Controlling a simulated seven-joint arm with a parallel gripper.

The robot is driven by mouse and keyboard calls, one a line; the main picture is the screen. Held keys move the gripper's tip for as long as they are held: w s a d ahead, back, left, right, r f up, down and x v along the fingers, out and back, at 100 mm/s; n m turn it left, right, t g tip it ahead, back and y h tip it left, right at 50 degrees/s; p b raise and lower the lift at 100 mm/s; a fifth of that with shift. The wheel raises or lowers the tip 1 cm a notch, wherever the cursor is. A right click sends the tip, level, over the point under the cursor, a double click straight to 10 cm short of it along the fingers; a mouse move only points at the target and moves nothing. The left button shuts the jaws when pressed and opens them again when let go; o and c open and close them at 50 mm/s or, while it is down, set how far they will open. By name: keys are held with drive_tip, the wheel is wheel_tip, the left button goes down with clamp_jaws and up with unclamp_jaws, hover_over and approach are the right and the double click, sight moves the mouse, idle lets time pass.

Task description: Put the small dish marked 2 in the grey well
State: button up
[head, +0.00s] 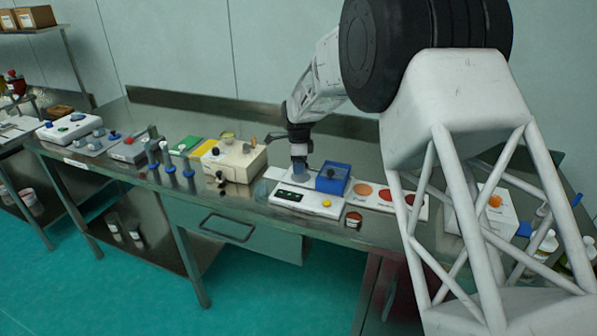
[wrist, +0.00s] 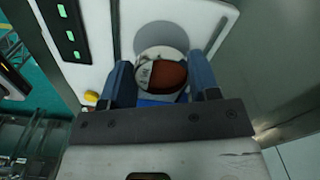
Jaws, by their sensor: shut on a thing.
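My gripper (wrist: 163,82) is shut on a small round dish (wrist: 168,75) between its two blue fingers. The dish has a white part with dark marks too small to read and a reddish-brown part. In the wrist view, the grey well (wrist: 177,34) is a round grey patch on the white device (wrist: 108,22), and the dish overlaps its near edge. I cannot tell whether the dish touches the device. In the head view, my gripper (head: 299,160) points down over the back of the white device (head: 322,207), and the held dish cannot be made out.
A blue box (head: 333,178) stands right beside my gripper. A white tray with orange and red discs (head: 363,189) lies to the right. Another small dish (head: 353,219) stands at the bench's front edge. A beige device (head: 236,163) stands to the left.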

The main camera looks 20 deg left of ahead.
drive_tip(key=shift+f, duration=1.45)
drive_tip(key=shift+f, duration=0.2)
drive_tip(key=o, duration=0.9)
drive_tip(key=shift+r, duration=0.2)
wheel_tip(320, 180, up, 12)
